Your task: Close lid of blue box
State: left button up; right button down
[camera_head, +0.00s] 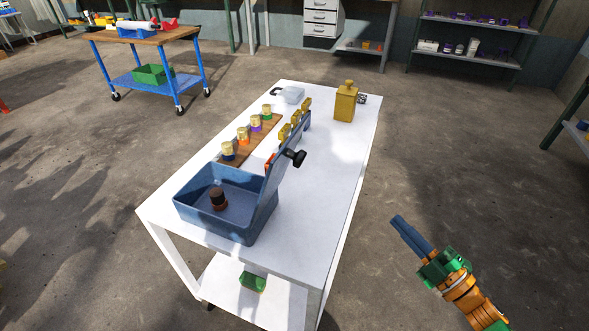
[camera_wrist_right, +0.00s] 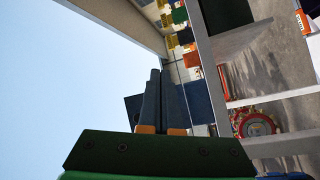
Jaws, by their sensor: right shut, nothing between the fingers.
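The blue box (camera_head: 222,228) stands open at the near end of the white table. Its blue lid (camera_head: 278,182) stands up along the box's right side and has a black knob (camera_head: 295,158) on its outer face. A dark brown and black object (camera_head: 218,199) sits inside the box. My right gripper (camera_head: 399,221) is to the right of the table, apart from the box and lid. Its fingers are together and empty, and they also show in the right wrist view (camera_wrist_right: 160,100). My left gripper is not in view.
The white table (camera_head: 330,150) carries a wooden board (camera_head: 248,150) with several gold-topped pieces behind the box, and a yellow canister (camera_head: 345,103) at its far end. A green item (camera_head: 253,282) lies on the lower shelf. The table's right side is mostly clear.

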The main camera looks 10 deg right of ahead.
jog(key=s+a+r+n+g+y, duration=0.4)
jog(key=a+r+n+g+y, duration=0.2)
jog(key=a+r+n+y, duration=0.45)
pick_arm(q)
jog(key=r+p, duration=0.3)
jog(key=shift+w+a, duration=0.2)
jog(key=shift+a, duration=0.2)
pick_arm(e)
jog(key=w+a+r+n, duration=0.1)
jog(key=w+a+r, duration=0.4)
jog(key=w+a, duration=0.3)
jog(key=shift+r, duration=0.2)
jog(key=shift+n, duration=0.25)
